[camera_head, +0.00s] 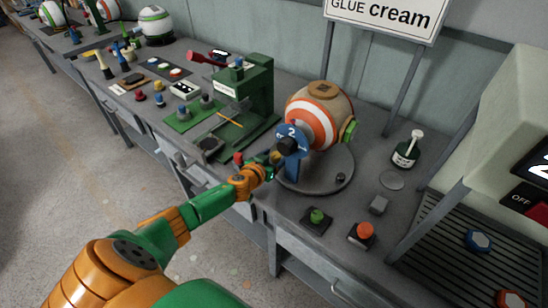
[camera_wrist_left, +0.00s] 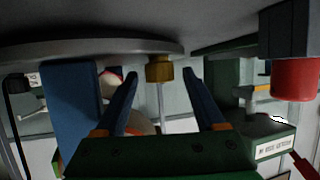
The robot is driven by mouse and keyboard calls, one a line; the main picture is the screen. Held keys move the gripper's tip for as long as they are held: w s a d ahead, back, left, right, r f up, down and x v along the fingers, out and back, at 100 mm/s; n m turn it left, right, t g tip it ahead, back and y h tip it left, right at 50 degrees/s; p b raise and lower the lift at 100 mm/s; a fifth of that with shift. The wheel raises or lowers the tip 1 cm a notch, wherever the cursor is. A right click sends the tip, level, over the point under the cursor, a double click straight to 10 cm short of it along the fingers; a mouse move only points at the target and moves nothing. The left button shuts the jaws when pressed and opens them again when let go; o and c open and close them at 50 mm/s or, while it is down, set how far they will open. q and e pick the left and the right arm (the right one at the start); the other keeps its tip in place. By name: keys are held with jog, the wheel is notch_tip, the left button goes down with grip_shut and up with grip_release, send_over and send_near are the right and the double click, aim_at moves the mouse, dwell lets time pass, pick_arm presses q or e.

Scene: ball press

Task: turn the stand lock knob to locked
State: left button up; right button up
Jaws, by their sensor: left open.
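The stand has a round grey base plate (camera_head: 335,178) and a blue upright (camera_head: 291,166) marked 2, with a black knob (camera_head: 286,146) on its front. A striped red, white and tan ball (camera_head: 318,112) sits at the stand. My left gripper (camera_head: 272,160) is open beside the lower blue upright, at the plate's left edge. In the left wrist view, a small brass knob (camera_wrist_left: 160,69) shows beyond and between the open blue fingertips (camera_wrist_left: 161,78), close to the plate edge (camera_wrist_left: 95,50). I cannot tell whether a finger touches it. My right gripper is not in view.
A green press (camera_head: 245,95) stands left of the stand. Green (camera_head: 317,216) and orange (camera_head: 364,230) buttons sit at the bench front. A dark green bottle (camera_head: 406,153) and a grated machine with an OFF panel (camera_head: 525,199) are at the right.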

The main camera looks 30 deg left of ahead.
pick_arm(q)
grip_shut()
jog(key=m+h, duration=0.1)
jog(key=m+h+b, duration=0.1)
jog(key=shift+a+h, duration=0.25)
jog(key=shift+h, duration=0.15)
jog(key=m+h+b, duration=0.2)
jog(key=b, duration=0.2)
jog(key=m+g+h+b, duration=0.1)
jog(key=m+h+b, duration=0.1)
jog(key=b, duration=0.3)
jog(key=m+g+h+b, duration=0.1)
jog(key=m+h+b, duration=0.1)
jog(key=b, duration=0.3)
jog(key=shift+w+a+f+m+h, duration=0.15)
jog(key=shift+a+f+m+h, duration=0.15)
jog(key=shift+h, duration=0.1)
jog(key=shift+r+b, duration=0.2)
jog(key=shift+b, duration=0.25)
jog(key=shift+r, duration=0.1)
